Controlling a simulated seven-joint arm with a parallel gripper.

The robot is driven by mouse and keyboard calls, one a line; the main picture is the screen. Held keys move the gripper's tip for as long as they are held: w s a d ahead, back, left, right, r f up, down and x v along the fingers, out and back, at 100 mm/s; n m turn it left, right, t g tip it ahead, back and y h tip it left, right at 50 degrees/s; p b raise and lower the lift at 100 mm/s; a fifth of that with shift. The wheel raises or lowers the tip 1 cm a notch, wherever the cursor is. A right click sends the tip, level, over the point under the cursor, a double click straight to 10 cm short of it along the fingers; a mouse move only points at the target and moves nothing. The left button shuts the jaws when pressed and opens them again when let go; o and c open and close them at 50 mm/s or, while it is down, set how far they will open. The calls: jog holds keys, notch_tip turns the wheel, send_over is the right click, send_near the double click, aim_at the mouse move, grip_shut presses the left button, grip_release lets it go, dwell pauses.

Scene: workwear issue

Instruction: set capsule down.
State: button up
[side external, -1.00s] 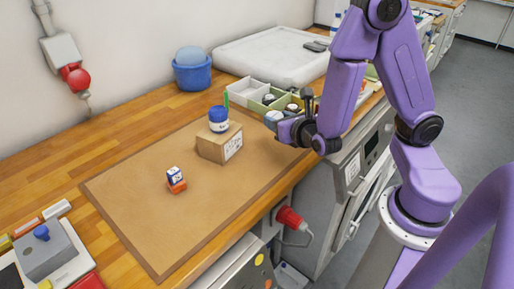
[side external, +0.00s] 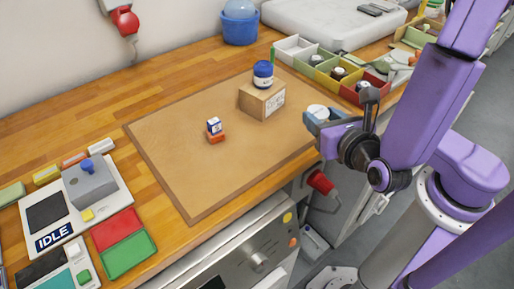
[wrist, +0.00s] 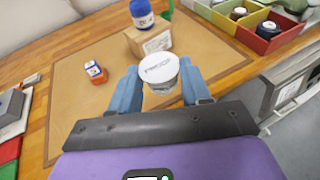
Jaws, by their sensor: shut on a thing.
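The capsule, a small clear container with a white printed lid (wrist: 159,67), is held between the blue fingers of my gripper (wrist: 160,92). In the side external view the white lid (side external: 317,111) shows at the fingertips of my gripper (side external: 318,126). My gripper is shut on it over the right end of the brown mat (side external: 195,175). The lid faces up toward the wrist camera. The fingers partly cover the capsule's sides, and I cannot tell its height above the mat.
A cardboard box (side external: 262,101) with a blue jar (side external: 263,73) on top stands left of my gripper. A small blue-white box sits on an orange block (side external: 216,138) farther left. Parts bins (side external: 325,68) stand behind. The mat's front left is clear.

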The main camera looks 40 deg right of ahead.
jog(key=shift+s+a, duration=0.25)
jog(key=shift+s, duration=0.15)
send_over(259, 155)
notch_tip(259, 155, down, 10)
jog(key=shift+s+r, duration=0.15)
jog(key=shift+f, duration=1.6)
jog(key=shift+f, duration=0.15)
jog(key=o, duration=1)
jog(key=shift+o, duration=0.2)
